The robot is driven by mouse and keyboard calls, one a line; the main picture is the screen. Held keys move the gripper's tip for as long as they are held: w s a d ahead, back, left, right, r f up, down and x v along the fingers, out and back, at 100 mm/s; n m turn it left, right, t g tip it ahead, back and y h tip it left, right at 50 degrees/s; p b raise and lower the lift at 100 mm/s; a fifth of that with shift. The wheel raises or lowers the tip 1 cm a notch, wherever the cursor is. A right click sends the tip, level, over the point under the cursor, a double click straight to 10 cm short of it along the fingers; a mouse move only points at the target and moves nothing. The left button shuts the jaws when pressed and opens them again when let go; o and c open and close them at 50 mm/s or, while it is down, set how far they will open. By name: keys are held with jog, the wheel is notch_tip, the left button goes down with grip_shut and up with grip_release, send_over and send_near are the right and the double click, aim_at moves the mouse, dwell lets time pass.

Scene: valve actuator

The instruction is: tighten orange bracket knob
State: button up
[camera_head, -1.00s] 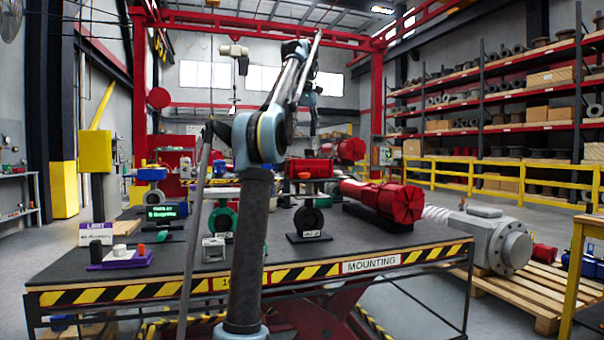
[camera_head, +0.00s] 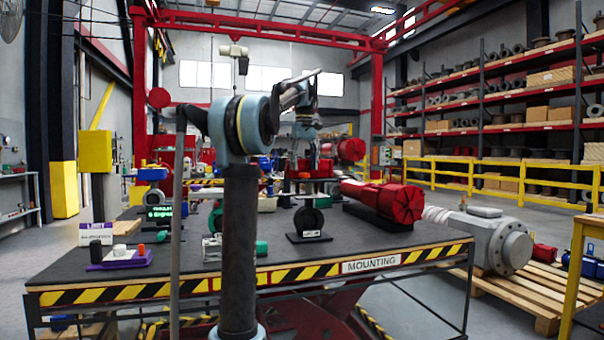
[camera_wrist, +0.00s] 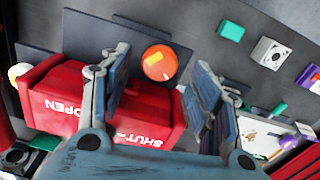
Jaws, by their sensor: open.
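The orange knob (camera_wrist: 160,62), round with a yellow mark across its face, shows in the wrist view beside a red housing lettered OPEN and SHUT (camera_wrist: 60,95). My gripper (camera_wrist: 162,72) is open. Its two blue-grey fingers appear one to the left and one to the right of the knob, with a gap on each side. Whether the fingertips have come down level with the knob I cannot tell. In the head view my arm reaches over the bench to a red actuator (camera_head: 312,168), and the knob cannot be made out clearly there.
The dark bench (camera_head: 340,256) has a striped front edge marked MOUNTING. A large red cylinder (camera_head: 385,200) lies right of the actuator. A black ring stand (camera_head: 308,222) stands in front. A purple tray with small pieces (camera_head: 120,260) sits at the left.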

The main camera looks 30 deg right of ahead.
aim_at(304, 176)
jog(key=shift+f, duration=1.25)
jog(key=c, duration=1.1)
jog(key=shift+m, duration=2.3)
